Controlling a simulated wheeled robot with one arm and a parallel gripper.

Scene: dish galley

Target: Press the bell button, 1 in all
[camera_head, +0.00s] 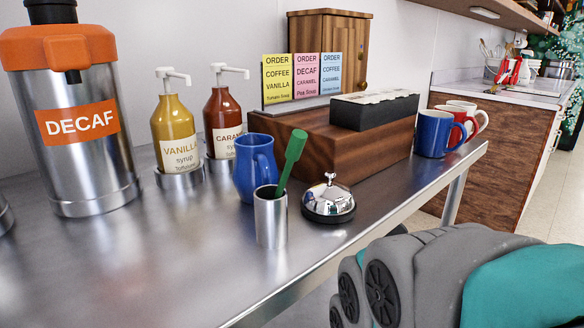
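The bell (328,207) is a shiny silver dome on a dark round base. It stands upright on the steel counter (200,270), near its front edge. Its button (330,179) is the small silver knob on top of the dome, and nothing covers it. My gripper is not in the picture. Grey and teal links of my own arm show at the lower right, in front of the counter and apart from the bell.
A steel cup (271,222) with a green-handled tool (291,160) stands just left of the bell. A blue pitcher (254,170) is behind that cup, and a wooden box (330,140) is behind the bell. Mugs (434,133) stand to the right. Space above the bell is clear.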

